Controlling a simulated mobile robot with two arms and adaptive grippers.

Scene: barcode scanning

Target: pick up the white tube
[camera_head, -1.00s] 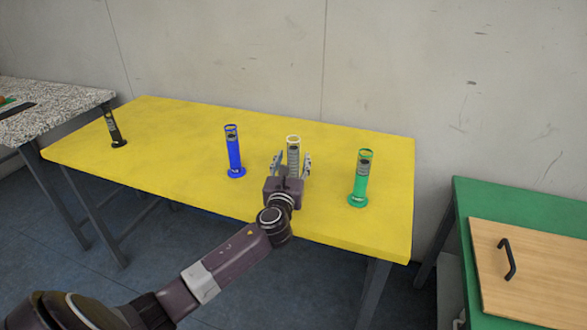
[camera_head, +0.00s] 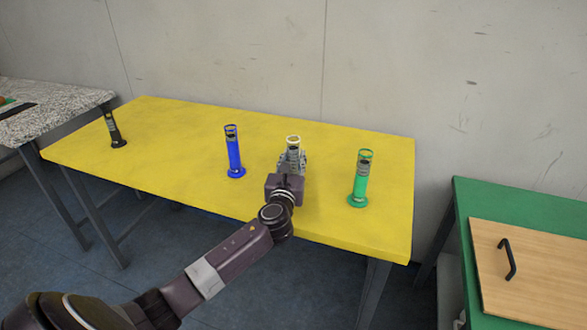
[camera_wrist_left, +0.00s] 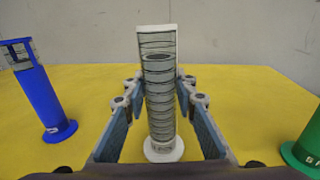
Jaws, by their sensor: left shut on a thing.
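The white tube (camera_head: 293,143) stands upright on the yellow table, with a clear, ringed body and a white base. It also shows in the middle of the left wrist view (camera_wrist_left: 159,95), its base on the table. My left gripper (camera_head: 291,162) is shut on the tube, with one finger on each side of its body. In the left wrist view the fingers (camera_wrist_left: 160,112) flank the tube. The gripper hides the lower part of the tube in the head view. My right gripper is not in view.
A blue tube (camera_head: 233,152) stands to the left and a green tube (camera_head: 361,180) to the right on the yellow table (camera_head: 180,130). A black tube (camera_head: 115,128) stands at the far left. A green table (camera_head: 520,205) with a wooden board (camera_head: 535,270) is at right.

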